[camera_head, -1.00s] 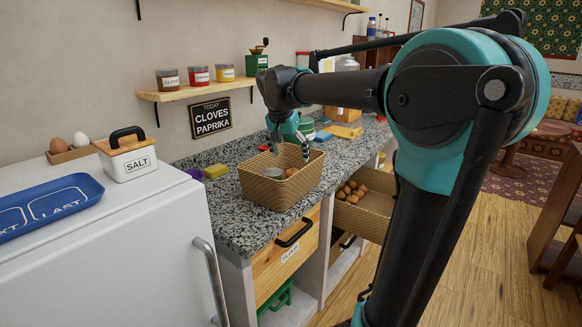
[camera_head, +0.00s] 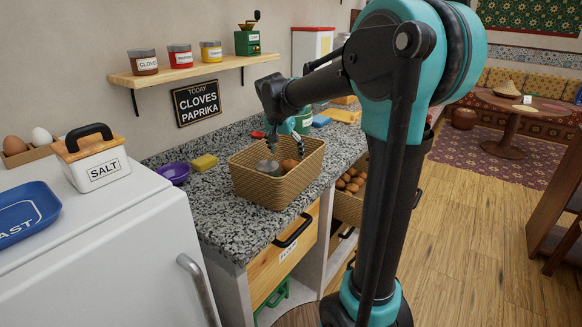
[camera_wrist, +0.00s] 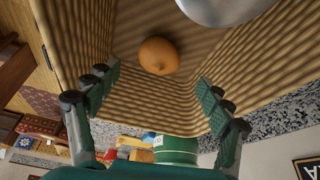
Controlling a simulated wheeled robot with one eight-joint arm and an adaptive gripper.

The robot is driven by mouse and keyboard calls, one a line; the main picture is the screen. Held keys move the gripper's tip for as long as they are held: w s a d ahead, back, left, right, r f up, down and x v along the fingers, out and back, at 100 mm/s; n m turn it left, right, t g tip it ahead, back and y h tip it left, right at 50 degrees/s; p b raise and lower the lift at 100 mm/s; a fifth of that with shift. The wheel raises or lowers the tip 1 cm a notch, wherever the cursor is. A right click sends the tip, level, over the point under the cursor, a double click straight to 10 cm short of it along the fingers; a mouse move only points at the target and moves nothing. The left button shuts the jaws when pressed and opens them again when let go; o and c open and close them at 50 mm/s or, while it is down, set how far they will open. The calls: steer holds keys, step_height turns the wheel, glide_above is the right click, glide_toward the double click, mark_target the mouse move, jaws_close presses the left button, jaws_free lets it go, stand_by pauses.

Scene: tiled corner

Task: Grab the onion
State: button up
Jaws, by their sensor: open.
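The onion (camera_head: 289,165), round and orange-brown, lies inside a woven basket (camera_head: 262,190) on the speckled counter. In the wrist view the onion (camera_wrist: 158,55) lies against the basket's ribbed inside (camera_wrist: 160,105), next to a shiny metal round thing (camera_wrist: 222,8). My gripper (camera_wrist: 158,80) is open and empty, its two green-padded fingers spread to either side of the onion's line and apart from it. In the head view my gripper (camera_head: 284,142) hangs over the back part of the basket, its fingers partly hidden.
The metal container (camera_head: 268,167) sits beside the onion in the basket. A lower basket of brown eggs or onions (camera_head: 351,181) stands right. A spice shelf (camera_head: 200,68) hangs behind.

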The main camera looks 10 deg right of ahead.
mark_target(290, 161)
steer(key=shift+x, duration=3.75)
steer(key=shift+d, duration=0.1)
steer(key=shift+c, duration=0.6)
steer(key=c, duration=1.2)
